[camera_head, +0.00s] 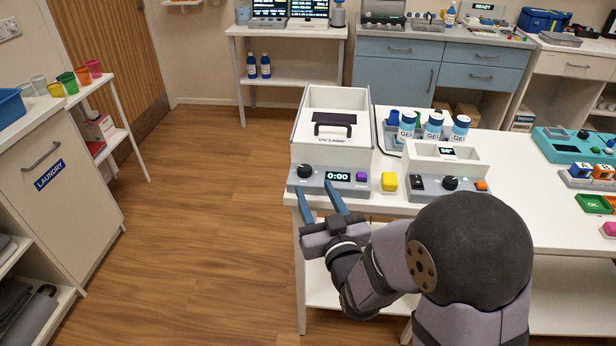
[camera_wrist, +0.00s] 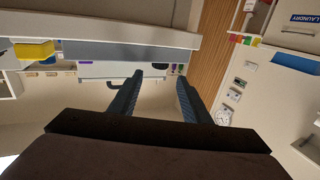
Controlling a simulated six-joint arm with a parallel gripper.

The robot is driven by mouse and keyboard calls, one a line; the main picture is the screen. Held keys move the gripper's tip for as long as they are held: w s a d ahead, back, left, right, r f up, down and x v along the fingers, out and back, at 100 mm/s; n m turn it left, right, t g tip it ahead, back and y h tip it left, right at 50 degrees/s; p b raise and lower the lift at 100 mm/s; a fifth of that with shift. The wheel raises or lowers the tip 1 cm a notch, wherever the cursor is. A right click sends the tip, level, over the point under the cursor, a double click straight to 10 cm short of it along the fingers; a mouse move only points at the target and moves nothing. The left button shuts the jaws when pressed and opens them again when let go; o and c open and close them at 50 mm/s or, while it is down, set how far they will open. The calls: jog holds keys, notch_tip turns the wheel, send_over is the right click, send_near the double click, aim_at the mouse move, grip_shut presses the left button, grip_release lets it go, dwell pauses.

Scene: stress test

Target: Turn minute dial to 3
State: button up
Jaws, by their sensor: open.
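The black minute dial (camera_head: 304,171) sits at the left end of the front panel of the white UV lamp box (camera_head: 305,125). The lit display (camera_head: 338,176) beside it reads 0:00, with a purple button (camera_head: 361,177) to its right. My gripper (camera_head: 314,187) is open and empty at the front of this panel, its two fingers apart and pointing towards it. The fingers appear apart from the dial.
A yellow block (camera_head: 389,181) stands right of the panel, beside a second device with a black knob (camera_head: 450,183). A laundry cabinet (camera_head: 60,200) is at the left. The floor between is clear.

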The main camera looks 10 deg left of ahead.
aim_at(307, 173)
jog(key=shift+p+x, duration=0.6)
jog(key=shift+x, duration=2.85)
jog(key=shift+c, duration=0.6)
jog(key=c, duration=0.9)
